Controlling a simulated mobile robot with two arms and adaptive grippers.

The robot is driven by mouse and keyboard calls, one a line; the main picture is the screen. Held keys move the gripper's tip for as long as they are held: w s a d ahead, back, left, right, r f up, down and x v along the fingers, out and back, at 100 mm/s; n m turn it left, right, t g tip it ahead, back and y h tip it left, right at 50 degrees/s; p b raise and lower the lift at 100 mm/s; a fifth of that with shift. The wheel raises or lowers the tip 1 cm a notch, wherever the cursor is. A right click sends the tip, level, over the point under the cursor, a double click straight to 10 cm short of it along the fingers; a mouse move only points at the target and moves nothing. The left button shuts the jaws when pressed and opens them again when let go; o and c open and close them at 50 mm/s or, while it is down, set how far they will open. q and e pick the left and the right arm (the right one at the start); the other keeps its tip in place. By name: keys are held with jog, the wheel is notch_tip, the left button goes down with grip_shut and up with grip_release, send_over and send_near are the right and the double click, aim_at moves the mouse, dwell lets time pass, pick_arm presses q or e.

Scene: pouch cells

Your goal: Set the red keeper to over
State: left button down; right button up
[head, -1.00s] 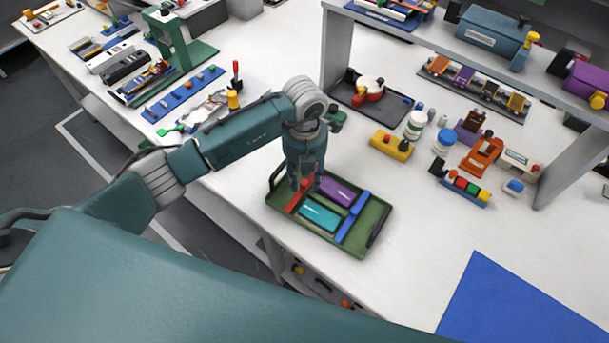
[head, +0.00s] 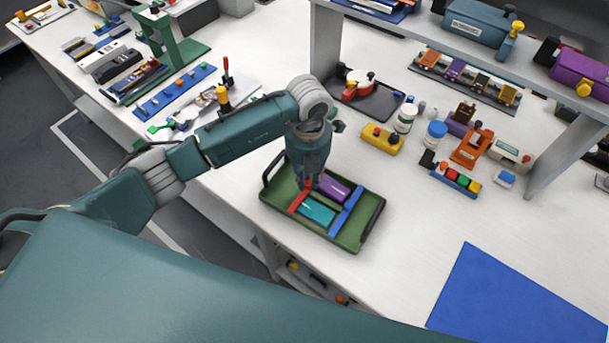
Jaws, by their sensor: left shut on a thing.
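The red keeper (head: 299,202) is a narrow red bar at the left side of the green tray (head: 348,246). Its lower end shows at the left edge of the teal pouch cell (head: 316,210); I cannot tell how far it overlaps the cell. My left gripper (head: 307,186) points down at the upper part of the red keeper and is shut on it, hiding part of it. A purple pouch cell (head: 335,188) lies behind the teal one. A blue keeper (head: 346,211) lies along the right side of the cells. My right gripper is not in view.
The white bench (head: 410,210) is clear right of the tray, up to a blue mat (head: 520,300). A yellow block (head: 381,138), bottles and small fixtures stand behind. A shelf post (head: 326,60) rises at the back.

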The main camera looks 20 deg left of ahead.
aim_at(306, 181)
pick_arm(q)
jog(key=c, duration=1.6)
grip_release()
jog(key=shift+w+a, duration=0.15)
jog(key=shift+a, duration=0.35)
jog(key=shift+d+r, duration=0.15)
jog(key=shift+d, duration=0.05)
jog(key=shift+r, duration=0.35)
notch_tip(306, 181, up, 11)
jog(key=shift+a+r, duration=0.1)
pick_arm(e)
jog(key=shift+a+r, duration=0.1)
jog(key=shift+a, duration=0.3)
